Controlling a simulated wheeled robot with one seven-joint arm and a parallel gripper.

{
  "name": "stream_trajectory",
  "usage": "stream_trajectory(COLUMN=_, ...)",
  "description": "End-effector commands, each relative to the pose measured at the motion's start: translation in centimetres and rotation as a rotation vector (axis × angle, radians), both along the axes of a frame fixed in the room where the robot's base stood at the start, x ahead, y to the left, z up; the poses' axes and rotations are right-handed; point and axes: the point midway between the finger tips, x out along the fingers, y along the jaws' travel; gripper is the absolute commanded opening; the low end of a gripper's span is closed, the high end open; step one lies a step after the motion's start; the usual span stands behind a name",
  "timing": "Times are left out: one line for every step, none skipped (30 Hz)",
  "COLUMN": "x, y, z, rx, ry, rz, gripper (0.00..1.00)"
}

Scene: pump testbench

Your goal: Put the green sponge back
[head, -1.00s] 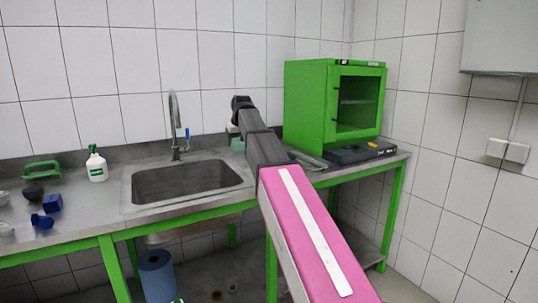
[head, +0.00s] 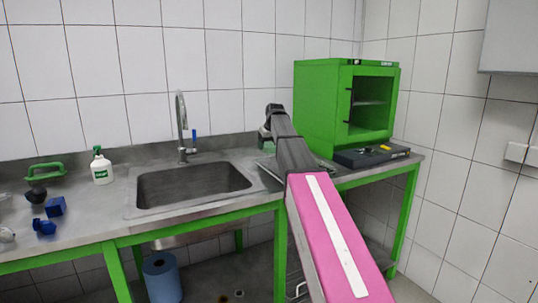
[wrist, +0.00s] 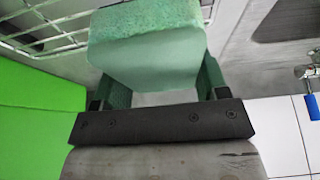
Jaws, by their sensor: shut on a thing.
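The green sponge (wrist: 145,50) is a pale green block, large in the wrist view. My gripper (wrist: 155,92) is shut on it, with a green textured finger at each side. The sponge's far side is hidden. In the head view my arm reaches over the counter between the sink and the green cabinet. My gripper there is mostly hidden behind my arm's end, with only a small greenish patch showing beside it.
A wire rack (wrist: 50,38) lies close to the sponge. The green cabinet (head: 322,105) stands right of my arm, with a dark flat device (head: 350,159) before it. The sink (head: 190,186) and tap (head: 182,125) are left. A spray bottle (head: 102,170) stands further left.

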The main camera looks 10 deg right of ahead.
Motion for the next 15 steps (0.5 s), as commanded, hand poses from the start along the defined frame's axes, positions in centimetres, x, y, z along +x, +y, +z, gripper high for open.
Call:
stream_trajectory(x=0.2, y=-0.3, z=-0.2, rx=0.0, ry=0.0, rz=0.0, gripper=0.45)
stream_trajectory(x=0.2, y=-0.4, z=-0.3, rx=0.0, ry=0.0, rz=0.0, gripper=0.45)
stream_trajectory(x=0.3, y=-0.4, z=-0.4, rx=0.0, ry=0.0, rz=0.0, gripper=0.45)
stream_trajectory(x=0.3, y=-0.5, z=-0.5, rx=0.0, ry=0.0, rz=0.0, gripper=0.45)
stream_trajectory(x=0.3, y=-0.5, z=-0.7, rx=0.001, ry=0.0, rz=0.0, gripper=0.45)
stream_trajectory(x=0.2, y=-0.5, z=-1.1, rx=0.001, ry=0.0, rz=0.0, gripper=0.45)
stream_trajectory(x=0.2, y=-0.5, z=-1.4, rx=0.001, ry=0.0, rz=0.0, gripper=0.45)
stream_trajectory(x=0.2, y=-0.5, z=-1.8, rx=0.001, ry=0.001, rz=0.0, gripper=0.45)
stream_trajectory(x=0.2, y=-0.5, z=-2.4, rx=0.001, ry=0.001, rz=0.0, gripper=0.45)
stream_trajectory(x=0.1, y=-0.5, z=-2.8, rx=0.001, ry=0.001, rz=0.0, gripper=0.45)
stream_trajectory(x=0.1, y=-0.5, z=-3.2, rx=0.001, ry=0.001, rz=0.0, gripper=0.45)
stream_trajectory(x=0.2, y=-0.5, z=-3.7, rx=0.001, ry=0.001, rz=0.0, gripper=0.45)
stream_trajectory(x=0.2, y=-0.5, z=-4.1, rx=0.001, ry=0.001, rz=0.0, gripper=0.45)
stream_trajectory(x=0.2, y=-0.5, z=-4.3, rx=0.001, ry=0.0, rz=0.0, gripper=0.45)
stream_trajectory(x=0.2, y=-0.5, z=-4.4, rx=0.001, ry=0.0, rz=0.0, gripper=0.45)
